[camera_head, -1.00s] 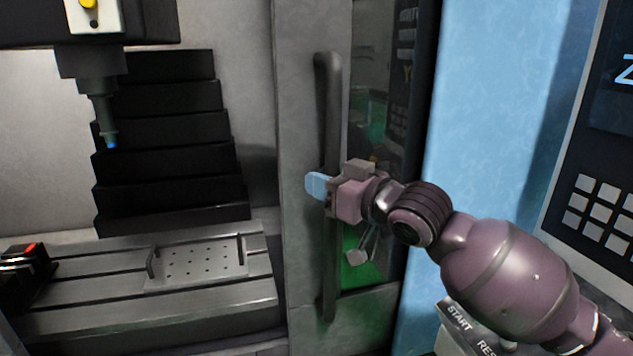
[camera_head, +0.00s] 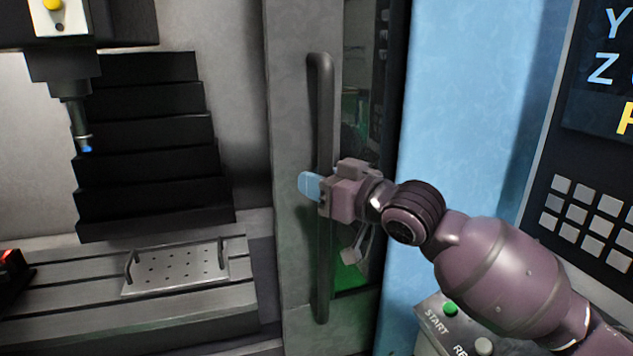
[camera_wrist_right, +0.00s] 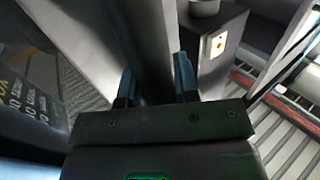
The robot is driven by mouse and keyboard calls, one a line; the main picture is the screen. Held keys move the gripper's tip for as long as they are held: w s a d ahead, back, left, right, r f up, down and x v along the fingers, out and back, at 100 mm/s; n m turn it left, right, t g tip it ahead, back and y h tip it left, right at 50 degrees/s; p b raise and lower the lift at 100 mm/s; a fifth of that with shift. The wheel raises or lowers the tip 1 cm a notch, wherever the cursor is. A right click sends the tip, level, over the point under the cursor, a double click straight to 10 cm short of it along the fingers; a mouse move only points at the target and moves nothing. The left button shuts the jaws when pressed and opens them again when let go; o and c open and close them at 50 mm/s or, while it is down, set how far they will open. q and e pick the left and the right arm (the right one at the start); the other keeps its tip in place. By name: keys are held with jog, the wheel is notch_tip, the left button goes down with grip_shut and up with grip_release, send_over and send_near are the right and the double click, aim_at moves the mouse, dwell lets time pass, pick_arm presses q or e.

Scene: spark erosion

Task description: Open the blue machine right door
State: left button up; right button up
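The right door (camera_head: 292,190) of the blue machine is a grey panel with a window and a long dark vertical handle (camera_head: 321,100). The door stands partly open, with the machine interior showing to its left. My right gripper (camera_head: 312,187) is at the middle of the handle, its blue fingertips reaching past it. In the right wrist view the two fingers (camera_wrist_right: 156,86) lie on either side of the handle (camera_wrist_right: 148,45), which fills most of the space between them. My left gripper is not in view.
The blue machine front (camera_head: 450,110) and the control panel (camera_head: 590,190) with keys stand right of the door. A START button box (camera_head: 445,325) sits below my right arm. Inside are a spindle (camera_head: 78,120), black stepped covers (camera_head: 150,150) and a perforated plate (camera_head: 175,268).

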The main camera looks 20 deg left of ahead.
jog(key=o, duration=0.4)
jog(key=shift+w+d, duration=0.1)
jog(key=shift+w, duration=0.05)
